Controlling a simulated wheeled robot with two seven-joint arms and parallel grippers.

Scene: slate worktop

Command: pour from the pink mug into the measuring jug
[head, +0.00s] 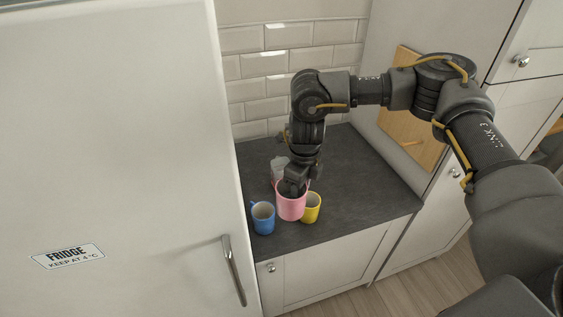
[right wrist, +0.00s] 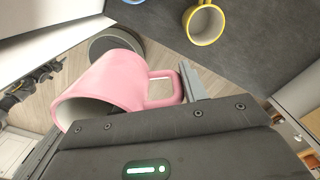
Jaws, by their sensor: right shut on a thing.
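The pink mug (head: 291,207) is in my right gripper (head: 293,187), which is shut on it from above, over the front part of the worktop. In the head view the mug looks roughly upright; I cannot tell how far it is off the surface. The right wrist view shows the pink mug (right wrist: 105,82) with its handle beside a grey finger. A pale, clear-looking vessel (head: 278,167), probably the measuring jug, stands behind, partly hidden by the gripper. What the mug holds cannot be seen. My left gripper is not in view.
A blue mug (head: 263,218) stands left of the pink mug, and a yellow mug (head: 313,207) stands close on its right. The fridge (head: 120,150) borders the worktop (head: 365,185) on the left. A wooden board (head: 408,125) leans at the right. The worktop's right side is clear.

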